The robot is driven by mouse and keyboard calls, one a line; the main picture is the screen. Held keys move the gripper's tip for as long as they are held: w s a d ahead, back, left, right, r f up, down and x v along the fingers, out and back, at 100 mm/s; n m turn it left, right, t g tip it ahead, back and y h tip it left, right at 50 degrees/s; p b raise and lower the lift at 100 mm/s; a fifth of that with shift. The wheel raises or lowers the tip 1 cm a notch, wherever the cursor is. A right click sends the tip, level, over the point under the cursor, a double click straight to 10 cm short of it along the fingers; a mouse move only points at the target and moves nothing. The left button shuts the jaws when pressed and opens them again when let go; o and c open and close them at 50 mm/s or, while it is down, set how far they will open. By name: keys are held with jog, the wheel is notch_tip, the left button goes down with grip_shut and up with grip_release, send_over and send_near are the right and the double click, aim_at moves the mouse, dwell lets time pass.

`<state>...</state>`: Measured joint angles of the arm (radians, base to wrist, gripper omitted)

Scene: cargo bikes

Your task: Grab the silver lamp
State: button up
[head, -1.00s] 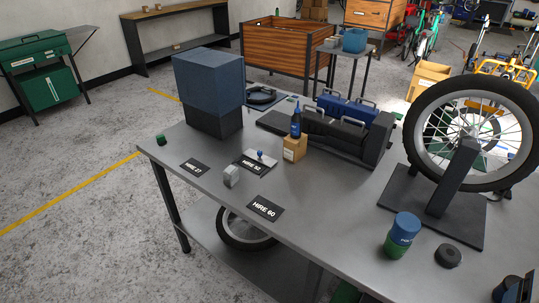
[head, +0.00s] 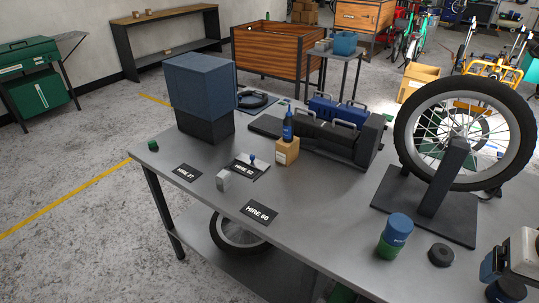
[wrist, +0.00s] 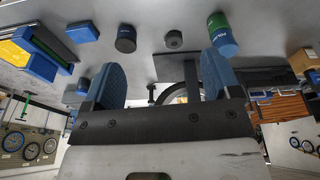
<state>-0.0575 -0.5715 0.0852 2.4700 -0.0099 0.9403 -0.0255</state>
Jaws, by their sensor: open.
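The silver lamp looks to be the small silver-grey block (head: 223,180) standing on the near left part of the grey workbench (head: 320,235), between the HIRE 27 and HIRE 60 cards. My gripper shows at the lower right edge of the head view, far to the right of the lamp. In the wrist view, my gripper (wrist: 160,85) has its two blue fingers wide apart with nothing held between them. I cannot make out the lamp in the wrist view.
A cardboard box with a blue bottle (head: 287,150) and a stamp-like item (head: 252,160) stand behind the lamp.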

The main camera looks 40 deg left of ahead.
jog(key=w+a+r+n, duration=0.1)
jog(key=w+a+n, duration=0.4)
jog(key=w+a, duration=0.9)
jog(key=w+a+f+n+g, duration=0.1)
jog(key=w+a+f+n, duration=0.15)
jog(key=a, duration=0.75)
jog(key=w+a+f+n+g, duration=0.15)
jog(key=w+a, duration=0.25)
jog(key=a, duration=0.5)
jog(key=n, duration=0.9)
send_over(222, 174)
notch_tip(222, 174, down, 16)
jog(key=shift+w, duration=0.15)
jog(key=shift+a+f, duration=0.1)
